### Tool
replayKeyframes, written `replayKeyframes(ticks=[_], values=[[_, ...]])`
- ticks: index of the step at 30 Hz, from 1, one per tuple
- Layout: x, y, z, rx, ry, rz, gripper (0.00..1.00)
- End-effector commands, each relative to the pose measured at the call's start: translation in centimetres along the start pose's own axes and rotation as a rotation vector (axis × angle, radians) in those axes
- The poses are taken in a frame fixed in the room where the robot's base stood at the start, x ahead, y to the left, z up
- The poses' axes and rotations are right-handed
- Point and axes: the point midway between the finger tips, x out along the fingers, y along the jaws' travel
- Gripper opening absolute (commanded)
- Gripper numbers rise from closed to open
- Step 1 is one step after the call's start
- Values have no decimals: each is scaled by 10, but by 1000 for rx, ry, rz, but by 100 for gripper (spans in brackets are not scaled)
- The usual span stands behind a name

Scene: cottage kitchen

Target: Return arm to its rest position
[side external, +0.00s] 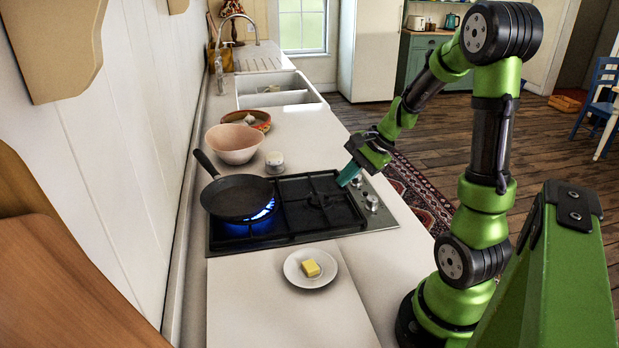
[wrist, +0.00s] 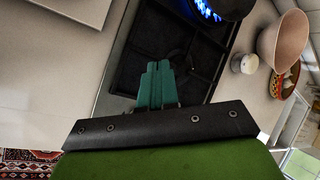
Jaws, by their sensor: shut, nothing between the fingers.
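In the wrist view the shut fingers (wrist: 157,82) point over the dark hob grate (wrist: 196,78). My green arm reaches in from the right, bent at the elbow and clear of the counter. I cannot tell the exact height of the fingertips above the hob.
A black frying pan (side external: 237,196) sits on the left burner over a lit blue flame (side external: 263,210). A plate (side external: 294,277) with butter (side external: 311,268) is in front. A pink bowl (side external: 234,150), small white pot (side external: 274,161) and sink (side external: 268,87) lie behind. The front counter is mostly clear.

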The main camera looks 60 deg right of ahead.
Motion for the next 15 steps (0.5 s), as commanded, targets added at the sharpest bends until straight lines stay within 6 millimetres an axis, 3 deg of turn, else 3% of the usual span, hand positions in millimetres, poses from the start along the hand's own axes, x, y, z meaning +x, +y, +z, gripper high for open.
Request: replayKeyframes(ticks=[1,6,9,15], values=[[-7,-3,32,-139,-8,23,0],[-30,8,119,-612,7,92,0],[-46,18,158,-874,36,96,0],[-73,34,212,-1239,91,28,0]])
